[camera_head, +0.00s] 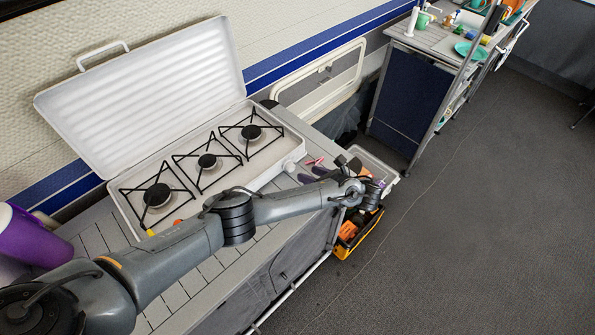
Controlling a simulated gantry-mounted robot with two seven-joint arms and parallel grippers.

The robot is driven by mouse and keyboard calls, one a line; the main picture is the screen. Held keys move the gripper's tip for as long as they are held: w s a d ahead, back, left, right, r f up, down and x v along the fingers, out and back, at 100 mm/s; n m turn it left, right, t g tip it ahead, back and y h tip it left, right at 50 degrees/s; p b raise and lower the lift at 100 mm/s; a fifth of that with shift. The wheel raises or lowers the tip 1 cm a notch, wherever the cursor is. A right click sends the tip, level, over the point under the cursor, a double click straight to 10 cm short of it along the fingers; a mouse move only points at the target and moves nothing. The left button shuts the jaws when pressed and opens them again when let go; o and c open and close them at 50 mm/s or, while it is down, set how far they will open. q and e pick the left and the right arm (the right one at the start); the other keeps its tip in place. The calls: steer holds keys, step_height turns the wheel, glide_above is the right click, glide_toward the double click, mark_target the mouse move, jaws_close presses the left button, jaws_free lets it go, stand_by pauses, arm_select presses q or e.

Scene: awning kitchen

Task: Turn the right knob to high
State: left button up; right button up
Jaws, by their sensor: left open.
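The white camping stove (262,168) stands on the slatted counter with its lid raised and three burners in a row. The right knob (289,166) is a small white knob on the stove's front edge, near its right end. The knob's setting is too small to read. My right gripper is not in view.
Small pink items (315,161) lie on the counter just beyond my gripper. A grey bin (384,166) and an orange-and-black toolbox (347,243) are at the counter's right end. A purple container (30,238) stands at the left. The floor (450,240) at right is mostly clear.

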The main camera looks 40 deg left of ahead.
mark_target(293, 168)
arm_select(q)
steer(key=b+x, duration=0.1)
steer(key=x, duration=0.5)
steer(key=shift+a+f, duration=0.2)
steer(key=shift+a, duration=0.05)
steer(key=shift+a+f, duration=0.25)
steer(key=shift+a, duration=0.45)
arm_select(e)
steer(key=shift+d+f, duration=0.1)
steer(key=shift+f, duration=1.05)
arm_select(q)
steer(key=c, duration=0.8)
steer(key=shift+c, duration=0.2)
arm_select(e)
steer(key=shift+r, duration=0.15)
